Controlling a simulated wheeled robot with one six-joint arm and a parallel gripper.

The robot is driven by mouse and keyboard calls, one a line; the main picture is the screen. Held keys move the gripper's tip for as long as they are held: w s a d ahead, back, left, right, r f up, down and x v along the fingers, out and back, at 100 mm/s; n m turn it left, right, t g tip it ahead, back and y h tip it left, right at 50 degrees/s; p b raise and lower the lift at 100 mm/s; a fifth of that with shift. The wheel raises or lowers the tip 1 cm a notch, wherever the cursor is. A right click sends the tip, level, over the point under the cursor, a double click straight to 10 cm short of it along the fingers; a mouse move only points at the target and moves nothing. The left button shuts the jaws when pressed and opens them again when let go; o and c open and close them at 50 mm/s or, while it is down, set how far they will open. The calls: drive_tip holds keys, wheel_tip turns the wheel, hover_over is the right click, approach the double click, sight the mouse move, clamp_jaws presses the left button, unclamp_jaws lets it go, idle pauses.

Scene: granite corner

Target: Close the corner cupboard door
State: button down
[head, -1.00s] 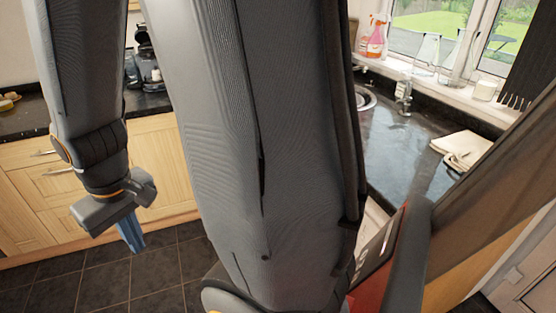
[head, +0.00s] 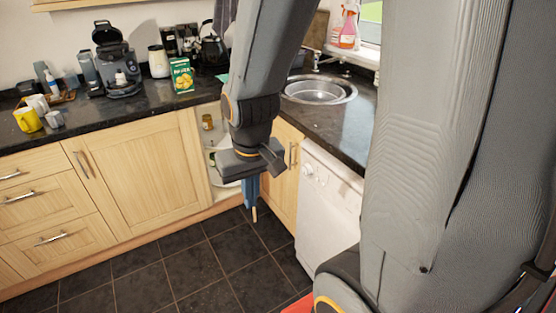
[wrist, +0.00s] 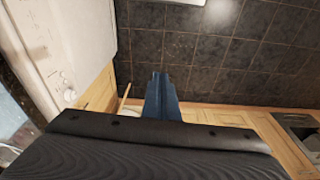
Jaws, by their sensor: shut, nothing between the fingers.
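The corner cupboard (head: 207,155) stands open in the head view, its pale interior showing a brown jar (head: 207,122) and white items. My gripper (head: 250,205) hangs in front of the opening's right side, its blue fingers shut and empty, pointing down. Most of the door is hidden behind my gripper; a narrow wooden edge, apparently the door (head: 254,215), shows just beside the fingertips. In the wrist view a thin wooden edge (wrist: 124,98) juts out left of my fingers (wrist: 159,78). I cannot tell whether they touch.
A wooden cupboard front (head: 285,185) with handles and a white appliance (head: 328,205) stand to the right. Wooden cupboards (head: 145,175) and drawers line the left. Dark worktops (head: 100,115) run above, with a sink (head: 318,90). The tiled floor (head: 190,265) is clear.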

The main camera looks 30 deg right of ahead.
drive_tip(key=w+d+f+m+t+h+b, duration=0.1)
drive_tip(key=w+d+f+m+t+b, duration=0.2)
drive_tip(key=w+d+f+b, duration=0.5)
drive_tip(key=w+d+f+m+t+b, duration=0.25)
drive_tip(key=w+f+b, duration=0.25)
drive_tip(key=w, duration=0.7)
drive_tip(key=w+d+f+m+t+h+b, duration=0.15)
drive_tip(key=w+d+f+m+b, duration=0.25)
drive_tip(key=w+f+b, duration=0.45)
drive_tip(key=w+d+f+m+t+b, duration=0.9)
drive_tip(key=w+d+f+b, duration=0.4)
drive_tip(key=w+d+b, duration=0.3)
drive_tip(key=w+a+b, duration=0.3)
drive_tip(key=w+b, duration=0.2)
drive_tip(key=w, duration=0.5)
drive_tip(key=shift+w+a, duration=0.2)
drive_tip(key=shift+a, duration=0.2)
drive_tip(key=shift+a+m, duration=0.1)
drive_tip(key=shift+m, duration=0.15)
